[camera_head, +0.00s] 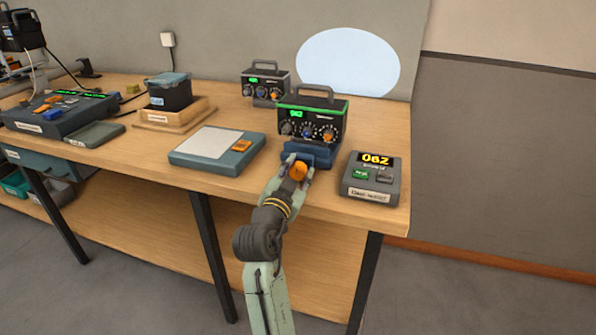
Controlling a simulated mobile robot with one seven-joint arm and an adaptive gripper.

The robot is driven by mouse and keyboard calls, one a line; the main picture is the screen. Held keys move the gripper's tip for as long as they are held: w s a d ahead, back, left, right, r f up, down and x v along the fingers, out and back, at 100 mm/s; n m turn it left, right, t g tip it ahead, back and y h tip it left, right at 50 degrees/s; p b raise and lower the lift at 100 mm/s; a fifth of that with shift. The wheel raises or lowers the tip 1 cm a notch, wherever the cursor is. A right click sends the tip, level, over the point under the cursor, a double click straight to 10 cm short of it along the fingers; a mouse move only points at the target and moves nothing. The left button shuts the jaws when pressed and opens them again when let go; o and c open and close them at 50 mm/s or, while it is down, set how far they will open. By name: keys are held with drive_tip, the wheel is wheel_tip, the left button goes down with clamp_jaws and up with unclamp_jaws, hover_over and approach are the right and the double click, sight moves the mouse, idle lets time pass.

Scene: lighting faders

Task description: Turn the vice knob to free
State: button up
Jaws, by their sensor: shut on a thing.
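The vice (322,157) is a blue block on the wooden bench near its front edge, below a dark box with a green top edge. Its knob (299,170) is orange and faces the front of the bench. My gripper (298,168) reaches up from below and is shut on the orange knob, with one finger on each side. The fingers hide part of the knob, and I cannot make out any marking for free or locked on the vice.
The dark box (312,108) with dials and a green display stands on the vice. A grey unit (350,186) reading 062 sits right of my gripper. A flat pad (205,147) lies to the left. A second dialled box (264,75) stands behind. The bench front edge runs close beneath my wrist.

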drive_tip(key=shift+n, duration=0.7)
drive_tip(key=o, duration=1.2)
drive_tip(key=shift+c, duration=0.2)
drive_tip(key=v, duration=1.2)
